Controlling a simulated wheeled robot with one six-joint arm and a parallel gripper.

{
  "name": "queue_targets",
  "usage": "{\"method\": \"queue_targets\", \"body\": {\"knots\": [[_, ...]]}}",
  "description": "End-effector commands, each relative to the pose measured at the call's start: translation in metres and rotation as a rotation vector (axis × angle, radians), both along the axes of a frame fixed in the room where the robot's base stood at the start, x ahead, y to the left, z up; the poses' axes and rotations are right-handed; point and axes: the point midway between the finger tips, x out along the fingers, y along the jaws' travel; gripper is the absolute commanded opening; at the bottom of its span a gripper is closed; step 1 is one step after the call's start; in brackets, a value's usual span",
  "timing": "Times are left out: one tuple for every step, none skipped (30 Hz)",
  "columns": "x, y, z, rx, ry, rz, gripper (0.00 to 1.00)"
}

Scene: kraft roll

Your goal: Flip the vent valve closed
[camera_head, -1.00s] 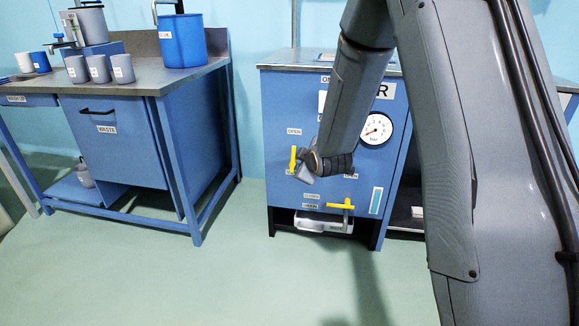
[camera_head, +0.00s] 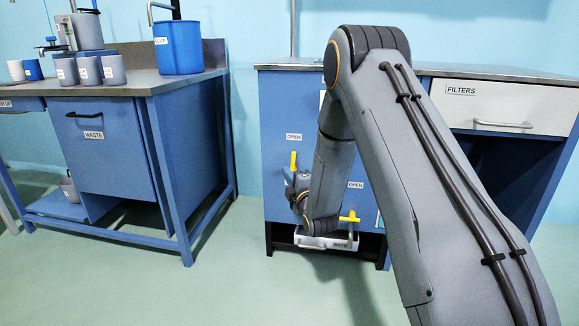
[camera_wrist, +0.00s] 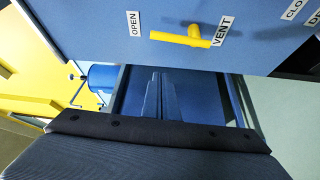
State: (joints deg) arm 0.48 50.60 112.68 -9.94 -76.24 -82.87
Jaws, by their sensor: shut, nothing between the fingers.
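The vent valve's yellow handle (camera_head: 293,161) stands upright on the blue cabinet front, below an OPEN label (camera_head: 293,136). In the wrist view the yellow handle (camera_wrist: 180,39) lies across the picture, its free end towards the OPEN label (camera_wrist: 134,24) and its pivot end beside the VENT label (camera_wrist: 221,31). My gripper's fingers (camera_wrist: 160,92) are shut and empty, below the handle in the wrist picture, with a visible gap. In the head view my gripper (camera_head: 290,180) is low by the handle, and my wrist hides the handle's lower part.
A second yellow handle (camera_head: 349,217) sits lower right, with an OPEN label (camera_head: 355,185) above it. A grey waste tray (camera_head: 327,241) is beneath. A workbench (camera_head: 150,86) with cups and a blue bucket (camera_head: 179,47) stands left. Open floor lies in front.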

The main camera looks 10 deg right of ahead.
Motion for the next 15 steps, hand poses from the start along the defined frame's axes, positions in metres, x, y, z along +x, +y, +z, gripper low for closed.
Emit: {"method": "queue_targets", "body": {"knots": [[0.0, 0.0, 0.0, 0.0, 0.0, 0.0, 0.0], [0.0, 0.0, 0.001, 0.0, 0.0, 0.0, 0.0], [0.0, 0.0, 0.001, 0.001, 0.001, 0.0, 0.0], [0.0, 0.0, 0.001, 0.001, 0.001, 0.0, 0.0], [0.0, 0.0, 0.001, 0.001, 0.001, 0.0, 0.0], [0.0, 0.0, 0.001, 0.001, 0.001, 0.0, 0.0], [0.001, 0.0, 0.0, 0.001, 0.001, 0.0, 0.0], [0.002, 0.0, 0.0, 0.001, 0.001, 0.0, 0.0], [0.004, 0.001, 0.0, 0.001, 0.0, 0.0, 0.0], [0.006, 0.001, 0.0, 0.001, 0.0, 0.0, 0.0], [0.009, 0.001, 0.0, 0.001, 0.0, 0.0, 0.0], [0.013, 0.002, 0.0, 0.001, 0.0, 0.0, 0.0], [0.017, 0.003, 0.0, 0.001, -0.001, 0.0, 0.0], [0.022, 0.004, 0.001, 0.001, -0.001, 0.001, 0.0], [0.029, 0.005, 0.0, 0.001, -0.001, 0.001, 0.0]]}}
